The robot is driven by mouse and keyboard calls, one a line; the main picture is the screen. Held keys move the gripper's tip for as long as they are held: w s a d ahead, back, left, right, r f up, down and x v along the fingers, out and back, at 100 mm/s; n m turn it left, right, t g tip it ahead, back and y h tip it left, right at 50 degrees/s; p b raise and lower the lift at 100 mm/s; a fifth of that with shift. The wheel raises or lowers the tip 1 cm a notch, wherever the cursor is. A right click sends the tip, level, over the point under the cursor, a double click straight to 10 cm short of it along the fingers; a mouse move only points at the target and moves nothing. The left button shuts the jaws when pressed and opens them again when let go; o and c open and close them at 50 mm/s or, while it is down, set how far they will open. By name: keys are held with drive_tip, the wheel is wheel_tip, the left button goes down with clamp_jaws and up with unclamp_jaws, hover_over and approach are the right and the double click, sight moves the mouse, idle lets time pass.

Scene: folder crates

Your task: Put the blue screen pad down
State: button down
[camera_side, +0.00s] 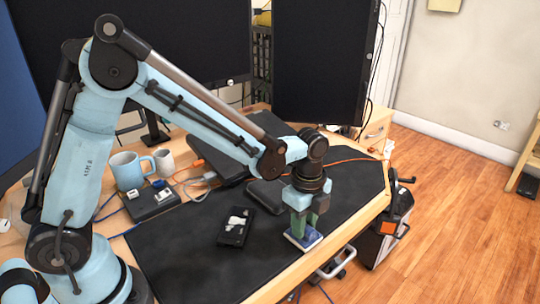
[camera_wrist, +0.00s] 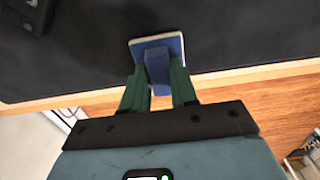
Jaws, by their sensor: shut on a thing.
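The blue screen pad (camera_side: 304,239) is a small flat blue square with a pale edge, near the front edge of the dark desk mat (camera_side: 180,262). In the wrist view the pad (camera_wrist: 172,42) shows a raised blue block (camera_wrist: 158,70) on it, between my two green fingers. My gripper (camera_side: 303,222) points down and is shut on the blue screen pad by this block. The pad is at or just above the mat; I cannot tell whether it touches.
A black box with a white item (camera_side: 237,222) lies left of my gripper. A dark flat case (camera_side: 266,194) lies behind it. Mugs (camera_side: 128,170) stand at the back left. The wooden desk edge (camera_wrist: 240,76) is close to the pad. Open mat lies to the left.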

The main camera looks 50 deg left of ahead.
drive_tip(key=c, duration=0.9)
unclamp_jaws()
drive_tip(key=shift+f, duration=0.1)
wheel_tip(320, 180, up, 12)
drive_tip(key=shift+s+a+n+t, duration=1.2)
drive_tip(key=shift+s+a+n, duration=0.5)
drive_tip(key=shift+n, duration=1.3)
drive_tip(key=shift+s+a+n+t, duration=1.2)
drive_tip(key=shift+s+a+n, duration=0.5)
drive_tip(key=shift+n, duration=1.3)
drive_tip(key=shift+s+a+n+t, duration=1.35)
drive_tip(key=shift+s+n, duration=0.6)
drive_tip(key=shift+n, duration=1.05)
drive_tip(key=shift+a, duration=0.1)
